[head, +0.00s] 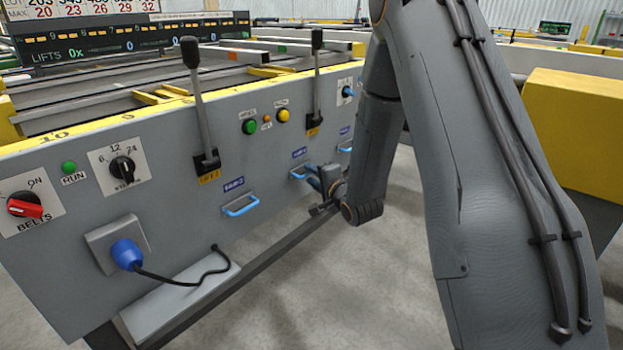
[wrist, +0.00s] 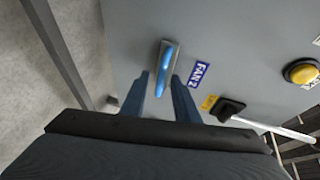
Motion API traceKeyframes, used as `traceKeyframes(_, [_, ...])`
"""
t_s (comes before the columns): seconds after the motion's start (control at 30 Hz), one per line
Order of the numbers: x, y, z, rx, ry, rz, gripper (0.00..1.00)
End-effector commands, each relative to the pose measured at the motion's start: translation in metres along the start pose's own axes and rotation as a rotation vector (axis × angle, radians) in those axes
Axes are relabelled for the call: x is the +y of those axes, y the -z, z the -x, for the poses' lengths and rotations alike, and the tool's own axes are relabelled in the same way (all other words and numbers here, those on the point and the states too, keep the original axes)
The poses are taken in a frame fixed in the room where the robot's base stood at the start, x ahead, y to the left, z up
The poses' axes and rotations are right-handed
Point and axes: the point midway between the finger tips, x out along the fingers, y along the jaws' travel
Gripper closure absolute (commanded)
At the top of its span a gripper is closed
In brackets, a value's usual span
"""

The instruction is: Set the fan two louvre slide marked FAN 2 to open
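The FAN 2 slide has a blue handle (wrist: 162,68) in a grey slot plate, with a blue FAN 2 label (wrist: 201,74) beside it in the wrist view. In the head view this handle (head: 298,173) is on the grey panel, partly hidden by my gripper. My gripper (wrist: 160,77) is open, with one finger on each side of the handle and a visible gap to each. In the head view my gripper (head: 314,179) is close to the panel at this handle. Whether it touches the handle cannot be told.
Another blue slide handle (head: 241,206) is to the left and a third (head: 345,149) to the right. Above are two upright levers (head: 318,70), a green button (head: 250,127) and a yellow button (head: 283,115). A blue plug (head: 127,254) with a cable is at lower left.

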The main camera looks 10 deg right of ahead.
Motion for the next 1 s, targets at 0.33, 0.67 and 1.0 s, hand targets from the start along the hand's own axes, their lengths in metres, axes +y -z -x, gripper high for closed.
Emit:
traceKeyframes(0.33, [0.000,0.000,-0.002,0.000,0.000,0.000,0.80])
traceKeyframes(0.67, [0.000,0.000,-0.002,0.000,-0.001,0.000,1.00])
traceKeyframes(1.0, [0.007,0.018,0.037,0.004,-0.005,-0.002,1.00])
